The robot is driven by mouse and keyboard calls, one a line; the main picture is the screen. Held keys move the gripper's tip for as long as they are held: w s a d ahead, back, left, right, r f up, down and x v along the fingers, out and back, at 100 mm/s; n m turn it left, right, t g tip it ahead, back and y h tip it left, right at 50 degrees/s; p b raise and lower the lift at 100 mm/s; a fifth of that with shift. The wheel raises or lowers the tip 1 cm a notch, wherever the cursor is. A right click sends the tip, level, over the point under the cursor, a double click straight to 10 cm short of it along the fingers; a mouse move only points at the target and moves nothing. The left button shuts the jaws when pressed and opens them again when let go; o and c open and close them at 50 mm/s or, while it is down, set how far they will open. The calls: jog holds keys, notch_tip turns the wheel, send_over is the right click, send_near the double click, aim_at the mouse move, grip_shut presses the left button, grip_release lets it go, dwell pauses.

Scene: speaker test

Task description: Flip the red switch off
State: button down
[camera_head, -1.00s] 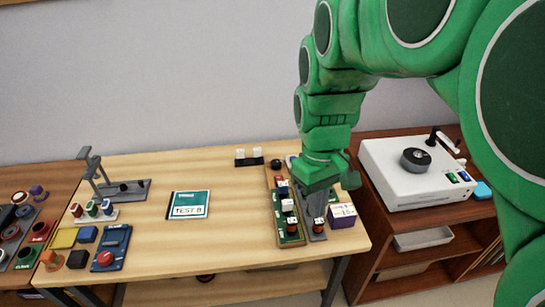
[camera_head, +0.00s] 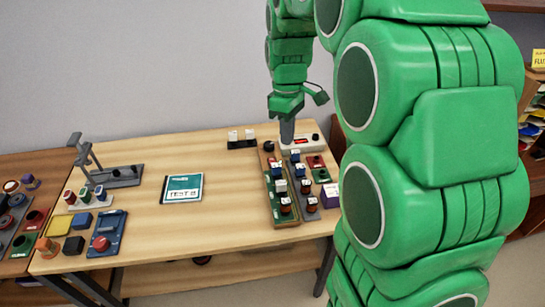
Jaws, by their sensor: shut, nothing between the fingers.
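A white box (camera_head: 315,140) lies at the back right of the wooden table. It carries a small red patch (camera_head: 300,141) that looks like the red switch. Which way it is set is too small to tell. My gripper (camera_head: 287,139) points down, shut and empty, at the left end of this box, just left of the red patch. I cannot tell whether the fingertips touch the box.
Boards with several small switches and buttons (camera_head: 279,216) stand in front of my gripper. A black holder with white pieces (camera_head: 242,142) is to its left. A teal "TEST" booklet (camera_head: 182,188) lies mid-table, with bare wood around it. My arm hides the right side.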

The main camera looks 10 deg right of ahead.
jog(key=w+f+n, duration=0.4)
jog(key=w+f, duration=0.1)
jog(key=w, duration=0.6)
jog(key=n, duration=0.4)
send_over(273, 158)
notch_tip(273, 158, down, 6)
jog(key=shift+s+a+f, duration=0.25)
jog(key=shift+s+a, duration=0.1)
jog(key=f, duration=0.4)
jog(key=s+f, duration=0.1)
jog(key=f, duration=0.4)
jog(key=s+f, duration=0.1)
jog(key=f, duration=0.3)
jog(key=shift+f, duration=0.4)
jog(key=shift+s+f+t, duration=0.1)
jog(key=shift+f+t, duration=0.15)
jog(key=shift+t, duration=0.05)
